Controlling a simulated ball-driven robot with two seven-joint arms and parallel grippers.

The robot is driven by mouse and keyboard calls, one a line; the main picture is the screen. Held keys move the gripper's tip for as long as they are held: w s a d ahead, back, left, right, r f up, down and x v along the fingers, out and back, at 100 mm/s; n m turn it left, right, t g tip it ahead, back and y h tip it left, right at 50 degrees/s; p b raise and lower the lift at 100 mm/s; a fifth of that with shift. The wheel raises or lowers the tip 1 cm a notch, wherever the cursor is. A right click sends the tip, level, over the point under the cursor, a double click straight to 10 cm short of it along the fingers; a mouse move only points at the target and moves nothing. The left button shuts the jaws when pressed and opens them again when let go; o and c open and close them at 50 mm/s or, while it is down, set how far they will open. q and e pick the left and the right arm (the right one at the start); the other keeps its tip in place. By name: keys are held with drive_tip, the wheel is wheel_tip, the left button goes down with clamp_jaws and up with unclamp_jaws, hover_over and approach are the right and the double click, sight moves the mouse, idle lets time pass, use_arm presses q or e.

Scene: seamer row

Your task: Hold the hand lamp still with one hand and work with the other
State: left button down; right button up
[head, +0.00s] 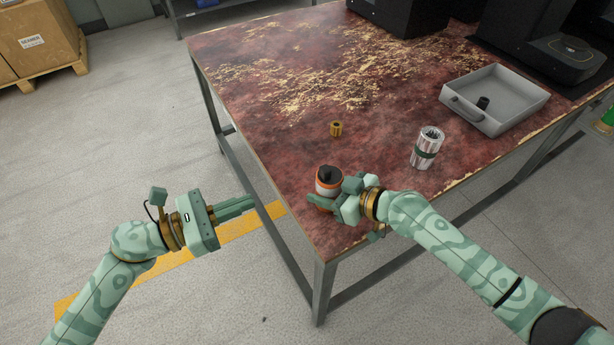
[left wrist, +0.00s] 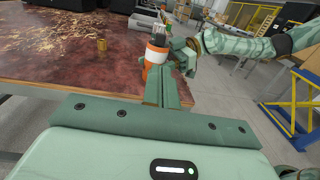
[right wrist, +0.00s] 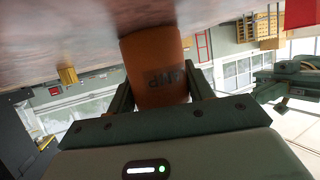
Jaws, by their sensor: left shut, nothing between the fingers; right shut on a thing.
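The hand lamp (head: 329,180) is an orange cylinder with a white band and a black top. It stands upright at the table's near corner and also shows in the left wrist view (left wrist: 157,55). My right gripper (head: 325,203) is shut on its orange body, with a finger on either side in the right wrist view (right wrist: 160,90). Dark lettering shows on the lamp (right wrist: 155,65) there. My left gripper (head: 252,204) is shut and empty, left of the lamp and apart from it, just outside the table's edge. The lamp's lower part is partly hidden by my right gripper.
A brass cylinder (head: 336,129) stands behind the lamp. A grey tray (head: 520,110) holds a small black cylinder (head: 482,103). Black machines (head: 410,15) stand at the back. The worn red tabletop (head: 270,110) is clear at left.

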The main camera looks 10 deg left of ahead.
sight(321, 173)
use_arm(q)
drive_tip(key=x, duration=1.4)
drive_tip(key=shift+d, duration=0.1)
drive_tip(key=x, duration=0.3)
drive_tip(key=shift+d, duration=0.15)
use_arm(e)
drive_tip(key=shift+a, duration=0.1)
use_arm(q)
drive_tip(key=v, duration=1.4)
drive_tip(key=shift+w, duration=0.1)
